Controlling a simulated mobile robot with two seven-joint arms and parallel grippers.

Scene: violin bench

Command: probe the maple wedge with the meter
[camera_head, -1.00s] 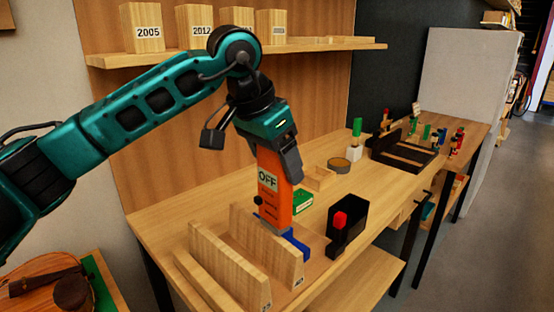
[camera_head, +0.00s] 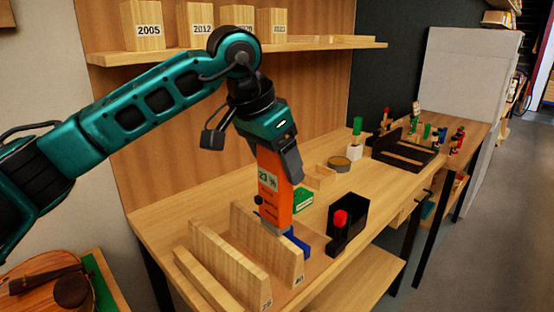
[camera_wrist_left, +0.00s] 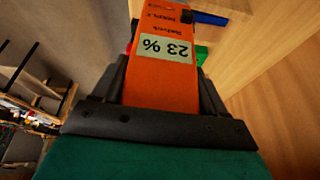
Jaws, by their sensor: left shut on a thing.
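My left gripper (camera_head: 286,160) is shut on the orange meter (camera_head: 276,200) and holds it nearly upright, tip down, over the bench. The meter's display reads 23 %, and it also shows in the left wrist view (camera_wrist_left: 165,85). The meter's lower end is at the top of the right one of several pale wooden wedges (camera_head: 268,255); exact tip contact is hidden. Another wedge (camera_head: 228,262) stands to its left. Both carry small labels that I cannot read surely, and I cannot tell which is maple. My right gripper is out of view.
A blue piece (camera_head: 297,243) lies right beside the meter's lower end. A black box (camera_head: 352,213) with a red-topped item (camera_head: 340,219) stands right of it. A green box (camera_head: 303,202) is behind. A shelf (camera_head: 330,44) with dated blocks runs above.

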